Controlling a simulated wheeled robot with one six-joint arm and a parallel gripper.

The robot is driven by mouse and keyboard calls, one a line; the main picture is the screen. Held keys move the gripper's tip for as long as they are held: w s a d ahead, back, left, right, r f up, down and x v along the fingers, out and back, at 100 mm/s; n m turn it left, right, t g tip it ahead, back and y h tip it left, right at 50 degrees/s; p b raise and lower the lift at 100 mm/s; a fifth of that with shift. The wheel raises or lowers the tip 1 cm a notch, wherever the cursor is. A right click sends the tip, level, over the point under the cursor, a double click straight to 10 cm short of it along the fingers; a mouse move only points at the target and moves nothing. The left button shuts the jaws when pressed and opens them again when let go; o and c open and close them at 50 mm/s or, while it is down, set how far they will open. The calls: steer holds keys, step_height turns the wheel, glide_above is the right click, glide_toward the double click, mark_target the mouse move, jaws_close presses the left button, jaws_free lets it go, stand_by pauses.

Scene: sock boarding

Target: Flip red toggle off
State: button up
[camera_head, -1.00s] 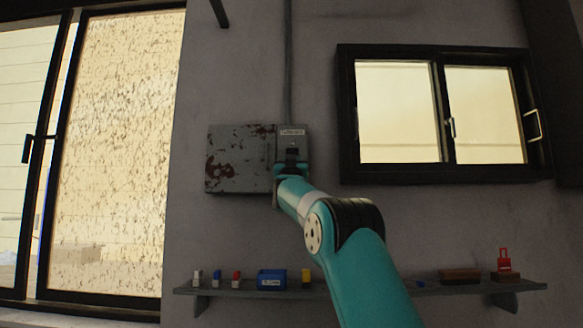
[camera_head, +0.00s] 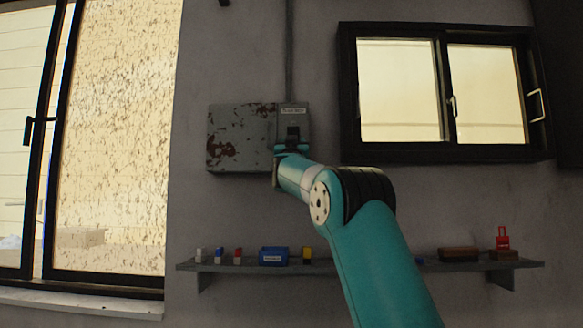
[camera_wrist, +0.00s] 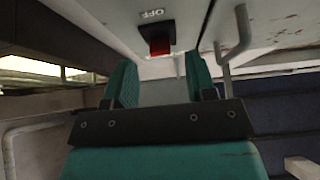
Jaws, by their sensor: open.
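The red toggle (camera_wrist: 160,42) shows in the wrist view under a label reading OFF, which appears upside down. It sits on a pale panel face, just beyond my fingertips and roughly between them. My gripper (camera_wrist: 162,78) is open, with a teal finger on either side and nothing between them. In the head view my gripper (camera_head: 292,148) is at the front of the narrow grey switch panel (camera_head: 298,112), on the right of a rusty metal box (camera_head: 228,125). The toggle cannot be made out in the head view, where my gripper covers the lower panel.
A bent metal handle (camera_wrist: 236,42) stands out close to my right finger in the wrist view. Below the box, a wall shelf (camera_head: 225,268) holds small coloured items, a blue bin (camera_head: 273,256) and a red padlock-like item (camera_head: 502,240). A window (camera_head: 398,90) is at right.

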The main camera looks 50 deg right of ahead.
steer(key=b+v, duration=0.5)
steer(key=v, duration=0.9)
steer(key=shift+s+a+f+b, duration=0.15)
steer(key=shift+f+b, duration=0.15)
steer(key=shift+b, duration=0.1)
